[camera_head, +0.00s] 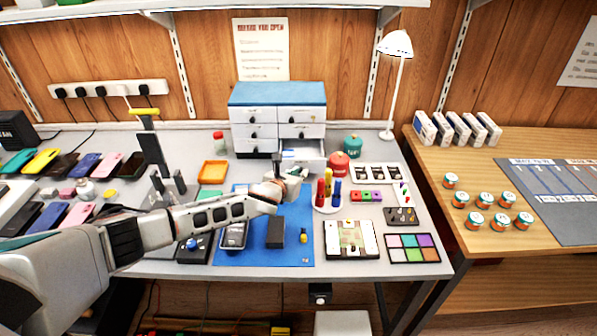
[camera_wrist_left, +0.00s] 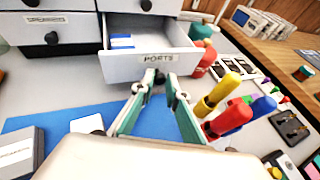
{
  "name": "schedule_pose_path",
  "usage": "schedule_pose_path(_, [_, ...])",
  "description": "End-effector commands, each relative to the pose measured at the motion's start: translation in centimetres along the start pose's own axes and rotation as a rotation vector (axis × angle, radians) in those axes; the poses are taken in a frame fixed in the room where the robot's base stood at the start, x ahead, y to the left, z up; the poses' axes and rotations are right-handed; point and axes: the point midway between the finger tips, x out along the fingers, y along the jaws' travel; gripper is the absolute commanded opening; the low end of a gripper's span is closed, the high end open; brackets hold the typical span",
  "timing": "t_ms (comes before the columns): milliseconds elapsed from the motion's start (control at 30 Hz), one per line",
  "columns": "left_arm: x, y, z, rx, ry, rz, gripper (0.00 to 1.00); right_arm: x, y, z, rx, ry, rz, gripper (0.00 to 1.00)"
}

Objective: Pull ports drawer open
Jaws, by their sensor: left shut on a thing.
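The ports drawer (camera_wrist_left: 150,65), white with a "PORTS" label, stands pulled out from the drawer cabinet, with its inside showing. A blue and white item (camera_wrist_left: 121,41) lies inside. In the head view it is the lower right drawer (camera_head: 313,158) of the blue-topped cabinet (camera_head: 278,93). My left gripper (camera_wrist_left: 157,82) is at the drawer's front, just under the label, with its fingertips closed on the knob (camera_wrist_left: 160,78). The knob is mostly hidden by the fingertips. In the head view my left gripper (camera_head: 298,172) is in front of the drawer. My right gripper is not seen.
Red, yellow and blue screwdrivers (camera_head: 327,190) stand in a holder just right of my gripper. Red (camera_head: 338,162) and teal (camera_head: 352,145) containers stand right of the open drawer. A blue mat (camera_head: 290,250) with phone parts lies under my arm.

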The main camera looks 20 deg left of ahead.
Motion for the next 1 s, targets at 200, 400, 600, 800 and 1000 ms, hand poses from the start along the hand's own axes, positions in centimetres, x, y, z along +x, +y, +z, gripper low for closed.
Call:
schedule_pose_path(200, [0.0, 0.0, 0.3, 0.0, -0.003, -0.001, 0.0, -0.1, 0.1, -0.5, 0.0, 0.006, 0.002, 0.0])
schedule_pose_path(400, [0.0, 0.0, 0.2, -0.001, -0.002, -0.001, 0.19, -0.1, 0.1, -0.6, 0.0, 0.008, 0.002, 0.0])
schedule_pose_path(600, [0.0, 0.0, 0.1, -0.001, -0.001, 0.0, 0.2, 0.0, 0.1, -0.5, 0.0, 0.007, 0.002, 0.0])
schedule_pose_path(800, [-0.4, 0.0, 0.1, 0.0, -0.001, 0.0, 0.2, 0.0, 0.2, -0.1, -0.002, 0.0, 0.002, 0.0])
schedule_pose_path(1000, [-2.4, 0.1, 0.0, -0.001, -0.001, -0.001, 0.2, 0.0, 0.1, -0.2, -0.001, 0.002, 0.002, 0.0])
